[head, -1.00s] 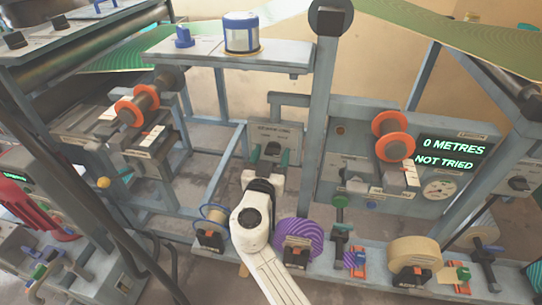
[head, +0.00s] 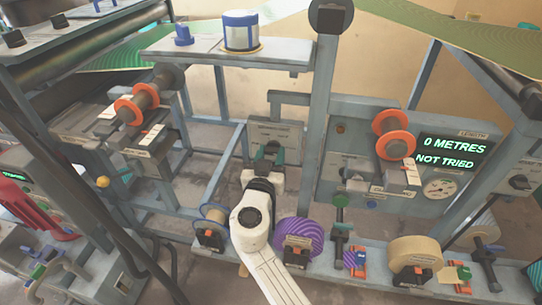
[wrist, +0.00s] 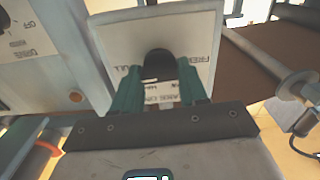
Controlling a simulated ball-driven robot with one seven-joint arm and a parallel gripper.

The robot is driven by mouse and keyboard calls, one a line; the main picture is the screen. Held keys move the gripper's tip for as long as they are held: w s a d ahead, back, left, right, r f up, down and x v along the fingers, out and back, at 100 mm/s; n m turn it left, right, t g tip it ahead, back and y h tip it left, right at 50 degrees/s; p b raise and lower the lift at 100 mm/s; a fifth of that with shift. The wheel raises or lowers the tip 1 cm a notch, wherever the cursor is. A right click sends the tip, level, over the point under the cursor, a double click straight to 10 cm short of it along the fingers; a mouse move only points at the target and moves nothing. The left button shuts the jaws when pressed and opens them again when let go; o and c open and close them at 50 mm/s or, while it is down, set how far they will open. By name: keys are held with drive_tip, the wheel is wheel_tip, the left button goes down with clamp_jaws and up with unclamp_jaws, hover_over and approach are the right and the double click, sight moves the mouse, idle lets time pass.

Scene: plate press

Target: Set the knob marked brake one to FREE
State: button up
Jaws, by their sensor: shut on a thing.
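A pale plate (wrist: 195,35) with a black round knob (wrist: 160,66) fills the top middle of the wrist view. In the head view the knob's grey panel (head: 285,130) stands behind my white arm. My gripper (wrist: 158,85) has its two teal fingers on either side of the knob and is shut on it. It also shows at the panel in the head view (head: 269,157). The knob's pointer and exact setting cannot be made out.
Another panel (wrist: 40,65) with a dark knob lies left in the wrist view. In the head view a display (head: 450,152) reads 0 METRES, NOT TRIED. A purple roll (head: 300,238) and a tan roll (head: 415,250) sit on the lower rail. A grey post (head: 323,120) rises right of my gripper.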

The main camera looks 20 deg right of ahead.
drive_tip(key=n+b, duration=0.1)
drive_tip(key=n, duration=0.2)
drive_tip(key=shift+f+n+b, duration=0.1)
drive_tip(key=shift+n+b, duration=0.2)
drive_tip(key=shift+b, duration=0.1)
drive_tip(key=n, duration=0.4)
drive_tip(key=shift+n, duration=0.3)
drive_tip(key=n, duration=0.4)
drive_tip(key=shift+n, duration=0.3)
drive_tip(key=n+p, duration=0.2)
drive_tip(key=n, duration=0.2)
drive_tip(key=shift+a+n, duration=0.1)
drive_tip(key=shift+n, duration=0.2)
drive_tip(key=n+p, duration=0.2)
drive_tip(key=n, duration=0.2)
drive_tip(key=shift+n, duration=0.3)
drive_tip(key=n+p, duration=0.3)
drive_tip(key=n, duration=0.1)
drive_tip(key=shift+n, duration=0.3)
drive_tip(key=n+p, duration=0.3)
drive_tip(key=n, duration=0.2)
drive_tip(key=shift+f+n+p, duration=0.1)
drive_tip(key=shift+n+p, duration=1)
drive_tip(key=shift+n, duration=0.6)
drive_tip(key=shift+f, duration=0.1)
